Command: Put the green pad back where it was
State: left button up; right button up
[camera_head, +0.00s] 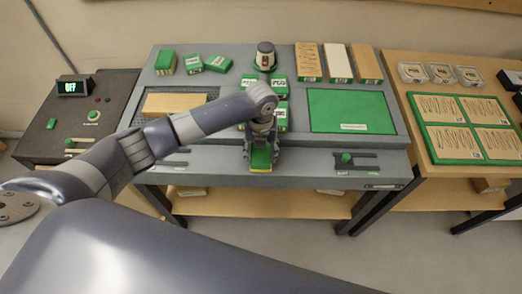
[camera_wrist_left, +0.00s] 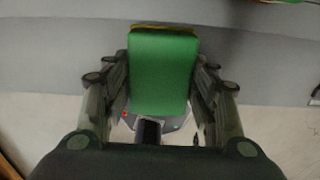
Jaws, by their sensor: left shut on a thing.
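My left gripper (camera_head: 262,152) is at the front edge of the grey bench, near its middle. It is shut on the green pad (camera_head: 261,160), a small block with a green face and a thin yellow edge. In the left wrist view the green pad (camera_wrist_left: 162,70) sits between the two fingers of the left gripper (camera_wrist_left: 160,95), with the yellow edge at its top. My left arm covers part of the bench middle, including some of the green-and-white labelled boxes (camera_head: 279,87) behind the gripper. My right gripper is not in view.
A control box (camera_head: 75,115) stands left. A wooden table (camera_head: 425,95) stands right.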

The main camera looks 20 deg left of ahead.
aim_at(261, 153)
pick_arm(q)
jog(key=shift+f, duration=0.15)
jog(key=o, duration=1)
notch_tip(261, 153, up, 12)
jog(key=shift+r+b, duration=0.2)
jog(key=shift+b, duration=0.7)
